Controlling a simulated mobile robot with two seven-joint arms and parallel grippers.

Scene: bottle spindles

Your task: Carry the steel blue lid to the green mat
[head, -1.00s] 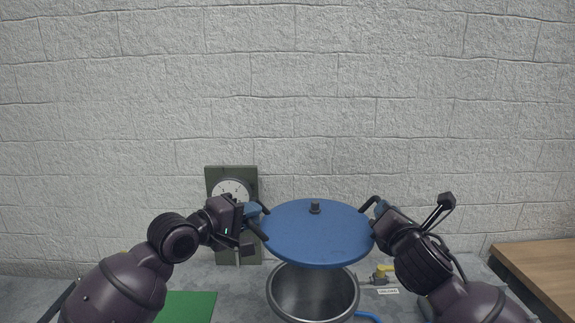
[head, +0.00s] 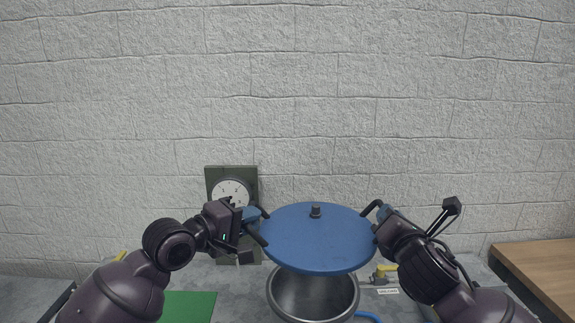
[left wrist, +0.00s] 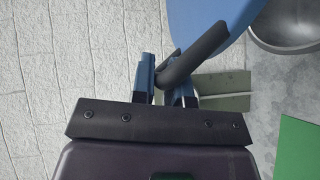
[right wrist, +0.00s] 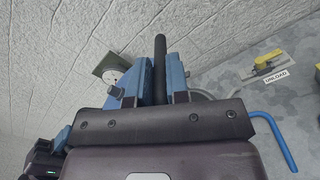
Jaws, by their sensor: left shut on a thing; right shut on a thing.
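My left gripper (head: 254,222) is shut on the lid's left handle, which also shows in the left wrist view (left wrist: 194,54). My right gripper (head: 378,216) is shut on the right handle, which also shows in the right wrist view (right wrist: 160,68). The green mat (head: 188,306) lies at the lower left of the head view, partly hidden by my left arm.
A dial gauge (head: 231,192) on a dark green panel stands at the back, behind my left gripper. A wooden table (head: 545,270) stands at the far right.

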